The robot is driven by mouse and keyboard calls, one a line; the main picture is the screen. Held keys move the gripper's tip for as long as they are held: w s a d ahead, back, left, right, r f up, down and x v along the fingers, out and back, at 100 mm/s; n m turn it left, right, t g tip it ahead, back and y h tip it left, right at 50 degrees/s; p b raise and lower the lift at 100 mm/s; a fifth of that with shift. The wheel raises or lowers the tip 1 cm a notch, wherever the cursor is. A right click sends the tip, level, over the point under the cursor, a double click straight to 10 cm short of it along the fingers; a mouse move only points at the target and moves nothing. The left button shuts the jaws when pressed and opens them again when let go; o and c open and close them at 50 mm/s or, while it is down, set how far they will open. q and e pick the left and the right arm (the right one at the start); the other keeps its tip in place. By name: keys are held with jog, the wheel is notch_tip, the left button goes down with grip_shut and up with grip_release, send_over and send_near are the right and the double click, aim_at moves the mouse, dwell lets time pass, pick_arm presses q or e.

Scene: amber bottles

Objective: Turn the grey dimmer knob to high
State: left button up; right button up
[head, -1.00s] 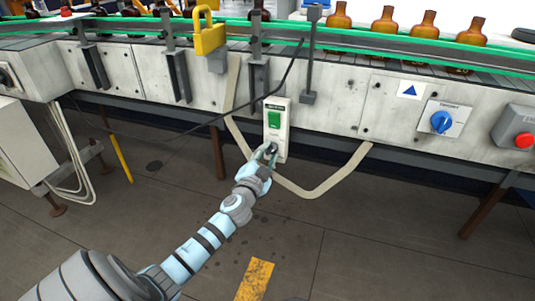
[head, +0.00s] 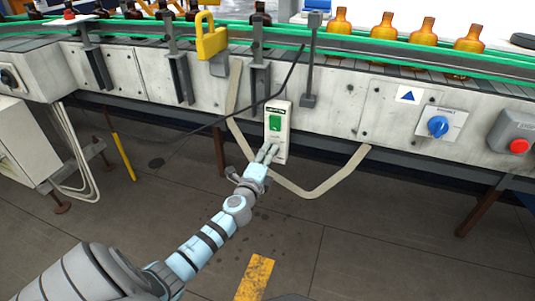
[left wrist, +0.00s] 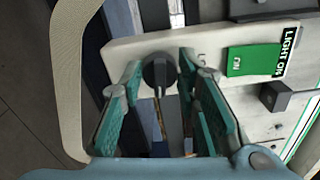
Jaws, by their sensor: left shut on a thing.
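The grey dimmer knob (left wrist: 160,72) is a dark round knob with a raised grip, on the lower part of a narrow white switch plate (head: 284,154). It shows in the left wrist view between the tips of my left fingers; its pointer's setting is hard to read. My left gripper (head: 269,152) reaches the plate from below, with its greenish finger pads (left wrist: 121,110) on either side of the knob, shut on it. In the head view the fingers hide the knob. My right gripper is not in view.
A green button (head: 275,122) marked light on sits above the knob. A beige cable loop (head: 318,192) hangs around the plate. A blue rotary switch (head: 438,126) and a red button (head: 519,146) are at right. Amber bottles (head: 383,28) stand on the conveyor above.

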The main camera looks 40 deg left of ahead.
pick_arm(q)
jog(key=m+p, duration=0.1)
jog(key=m, duration=0.3)
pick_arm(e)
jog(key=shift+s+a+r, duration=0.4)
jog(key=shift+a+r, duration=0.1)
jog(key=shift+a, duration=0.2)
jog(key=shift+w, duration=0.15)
pick_arm(q)
jog(key=o, duration=1.1)
jog(key=shift+o, duration=0.2)
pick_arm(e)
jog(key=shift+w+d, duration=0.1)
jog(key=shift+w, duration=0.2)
pick_arm(q)
jog(key=shift+s+d, duration=0.1)
jog(key=v, duration=1.2)
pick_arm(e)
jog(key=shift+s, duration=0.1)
